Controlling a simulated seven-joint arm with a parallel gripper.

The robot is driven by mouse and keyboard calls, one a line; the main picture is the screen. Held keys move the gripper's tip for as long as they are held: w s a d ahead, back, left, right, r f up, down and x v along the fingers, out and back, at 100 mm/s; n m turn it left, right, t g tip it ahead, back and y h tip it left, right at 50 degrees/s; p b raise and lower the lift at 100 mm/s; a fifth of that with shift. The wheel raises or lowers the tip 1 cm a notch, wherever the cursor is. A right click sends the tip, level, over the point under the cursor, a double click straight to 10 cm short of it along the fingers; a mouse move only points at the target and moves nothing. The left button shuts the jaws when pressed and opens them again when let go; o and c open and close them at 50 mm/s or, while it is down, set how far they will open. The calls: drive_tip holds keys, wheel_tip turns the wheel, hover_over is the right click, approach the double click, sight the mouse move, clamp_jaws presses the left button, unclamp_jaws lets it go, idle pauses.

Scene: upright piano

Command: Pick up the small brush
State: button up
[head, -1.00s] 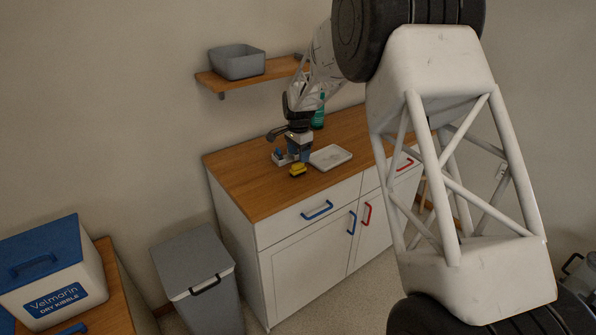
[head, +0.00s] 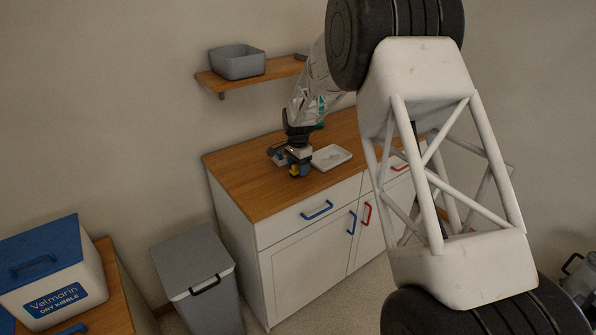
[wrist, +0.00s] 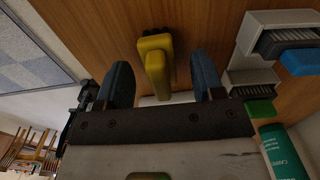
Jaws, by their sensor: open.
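A small yellow brush (wrist: 155,62) with a dark end lies on the wooden counter top. In the wrist view it sits between the two blue fingers of my gripper (wrist: 161,75), with a gap on each side. In the head view my gripper (head: 297,160) is low over the counter, and only a bit of the yellow brush (head: 294,172) shows beneath it. The jaws are open and hold nothing. Another brush with dark bristles and a blue part (wrist: 305,61) is at the right of the wrist view, beside a green one (wrist: 260,107).
A white tray (head: 331,157) lies just right of my gripper. A green bottle (wrist: 283,152) shows near the brushes. The wooden counter (head: 240,175) is clear at its left. A shelf (head: 215,84) with a grey bin (head: 237,63) is on the wall above.

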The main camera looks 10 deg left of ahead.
drive_tip(key=shift+f, duration=0.65)
drive_tip(key=shift+c, duration=0.3)
drive_tip(key=c, duration=1)
drive_tip(key=shift+r, duration=0.1)
drive_tip(key=shift+r, duration=0.75)
wheel_tip(320, 180, up, 2)
drive_tip(key=shift+r, duration=0.1)
drive_tip(key=s+d, duration=0.2)
drive_tip(key=s, duration=0.5)
drive_tip(key=s+d+r, duration=0.1)
drive_tip(key=s+d, duration=0.2)
drive_tip(key=s, duration=0.5)
drive_tip(key=shift+d, duration=0.3)
